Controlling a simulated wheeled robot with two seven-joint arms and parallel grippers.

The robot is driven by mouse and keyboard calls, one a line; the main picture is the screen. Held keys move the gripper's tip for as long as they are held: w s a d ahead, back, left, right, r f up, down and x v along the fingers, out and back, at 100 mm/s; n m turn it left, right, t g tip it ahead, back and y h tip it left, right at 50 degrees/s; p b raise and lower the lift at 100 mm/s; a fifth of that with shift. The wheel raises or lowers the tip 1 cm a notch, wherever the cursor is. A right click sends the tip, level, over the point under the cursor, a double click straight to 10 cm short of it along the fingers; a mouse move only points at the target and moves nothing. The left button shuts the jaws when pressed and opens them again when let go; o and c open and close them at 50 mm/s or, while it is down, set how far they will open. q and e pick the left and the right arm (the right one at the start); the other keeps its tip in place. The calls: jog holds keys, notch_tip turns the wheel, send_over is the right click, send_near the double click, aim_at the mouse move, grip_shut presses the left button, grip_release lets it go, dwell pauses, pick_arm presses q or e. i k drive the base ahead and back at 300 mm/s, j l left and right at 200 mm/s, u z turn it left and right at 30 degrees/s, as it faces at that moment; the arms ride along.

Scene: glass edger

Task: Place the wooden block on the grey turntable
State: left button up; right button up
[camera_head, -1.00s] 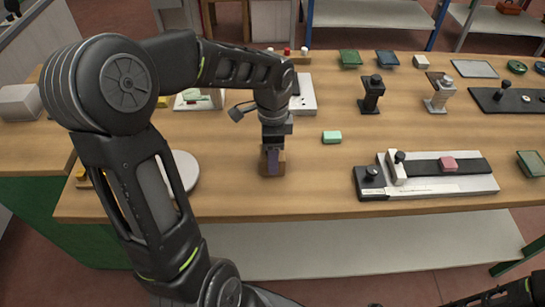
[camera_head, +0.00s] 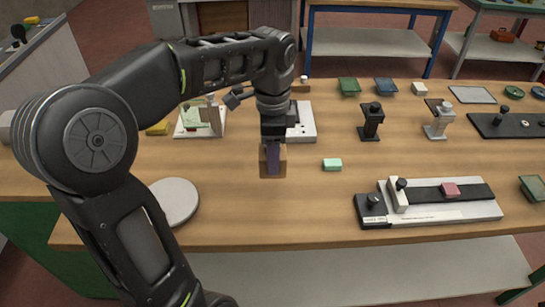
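The wooden block (camera_head: 281,165) is at the end of my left gripper (camera_head: 272,160), near the middle of the view. A purple finger pad covers much of its near face, and block edges show on both sides. The gripper appears shut on it, and the block seems to be held above the table. The grey turntable (camera_head: 177,203), a pale round disc, lies to the left and nearer the table's front edge. It is bare where visible, and my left arm hides its left edge. My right gripper is out of view.
A mint-green block (camera_head: 332,165) lies just right of the wooden block. A slide fixture with a pink block (camera_head: 450,190) lies further right. Two small dark and grey stands (camera_head: 371,122) are behind it. The wooden table (camera_head: 300,215) is clear between the wooden block and the turntable.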

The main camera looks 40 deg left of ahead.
aim_at(169, 196)
jog(key=k+j, duration=0.4)
jog(key=j, duration=0.25)
jog(key=k+j, duration=0.2)
jog(key=j, duration=0.1)
